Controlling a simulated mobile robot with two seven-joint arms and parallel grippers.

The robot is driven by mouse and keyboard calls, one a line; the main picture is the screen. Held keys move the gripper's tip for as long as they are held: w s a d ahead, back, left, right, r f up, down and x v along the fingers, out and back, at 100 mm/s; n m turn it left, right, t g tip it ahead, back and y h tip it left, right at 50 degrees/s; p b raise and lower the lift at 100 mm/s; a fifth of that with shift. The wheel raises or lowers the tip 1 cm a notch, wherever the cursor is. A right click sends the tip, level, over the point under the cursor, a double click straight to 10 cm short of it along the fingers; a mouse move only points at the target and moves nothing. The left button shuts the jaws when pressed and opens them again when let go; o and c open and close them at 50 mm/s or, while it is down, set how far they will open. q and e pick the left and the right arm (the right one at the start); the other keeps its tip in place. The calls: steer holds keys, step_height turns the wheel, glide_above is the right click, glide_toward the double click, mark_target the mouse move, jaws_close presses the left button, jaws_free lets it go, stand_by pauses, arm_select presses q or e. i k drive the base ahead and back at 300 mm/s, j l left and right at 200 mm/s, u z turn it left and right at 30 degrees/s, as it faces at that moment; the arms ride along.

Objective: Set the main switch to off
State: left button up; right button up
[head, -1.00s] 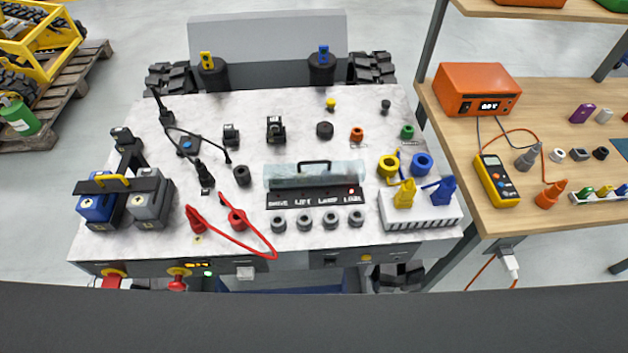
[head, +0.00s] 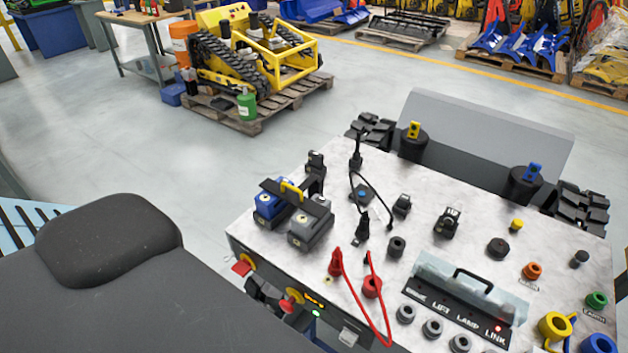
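The carrier's worktop (head: 330,290) is at the lower right of the head view. A red lamp (head: 497,328) glows by the LINK label. Neither of my grippers is in view.
Blue and grey battery-like blocks (head: 310,226) stand on the top's left end. A red cable (head: 372,315) hangs over the front edge. A yellow tracked machine (head: 255,50) sits on a pallet behind. Open floor (head: 130,150) lies left of the carrier.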

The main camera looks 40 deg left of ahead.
mark_target(242, 268)
steer(key=u, duration=1.25)
